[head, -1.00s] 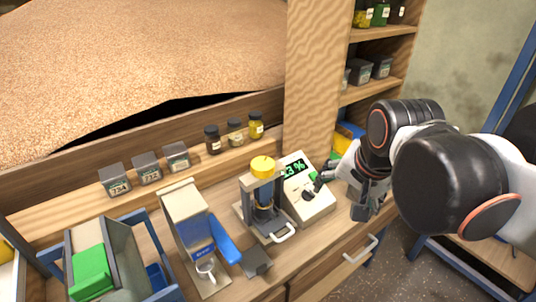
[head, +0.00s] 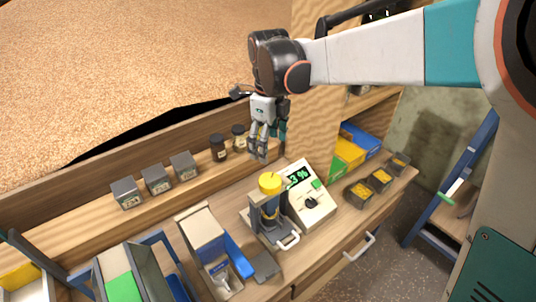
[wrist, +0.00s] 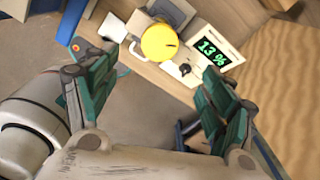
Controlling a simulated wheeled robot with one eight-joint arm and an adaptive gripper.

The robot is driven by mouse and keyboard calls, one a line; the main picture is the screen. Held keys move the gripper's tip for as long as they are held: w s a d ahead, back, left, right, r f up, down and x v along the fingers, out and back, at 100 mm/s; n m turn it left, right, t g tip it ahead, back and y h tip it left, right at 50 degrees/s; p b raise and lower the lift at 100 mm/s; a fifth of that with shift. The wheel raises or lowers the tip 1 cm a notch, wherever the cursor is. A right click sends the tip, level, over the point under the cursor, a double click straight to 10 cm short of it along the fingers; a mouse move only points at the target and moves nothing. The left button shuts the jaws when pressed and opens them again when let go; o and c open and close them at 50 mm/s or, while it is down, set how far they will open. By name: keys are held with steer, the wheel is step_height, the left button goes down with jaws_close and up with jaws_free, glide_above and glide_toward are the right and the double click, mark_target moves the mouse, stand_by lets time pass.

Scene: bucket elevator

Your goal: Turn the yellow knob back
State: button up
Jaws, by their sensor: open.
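The yellow knob (head: 270,183) sits on top of a small dark press-like device (head: 268,212) on the wooden counter. In the wrist view the yellow knob (wrist: 159,42) shows as a round disc with a dark mark on its right side, beyond the fingers. My gripper (head: 258,156) points down, above and slightly behind the knob, apart from it. In the wrist view my gripper (wrist: 152,95) has its green-padded fingers spread wide with nothing between them.
Right of the device stands a white meter (head: 307,195) with a green-lit percent display and a black dial. Left of it is a white and blue machine (head: 212,250). Jars (head: 218,147) and dark boxes (head: 156,180) line the ledge behind. Small trays (head: 380,178) stand at right.

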mark_target(269, 179)
step_height(269, 179, down, 13)
steer(key=b, duration=0.3)
steer(key=shift+f, duration=0.2)
steer(key=c, duration=1.1)
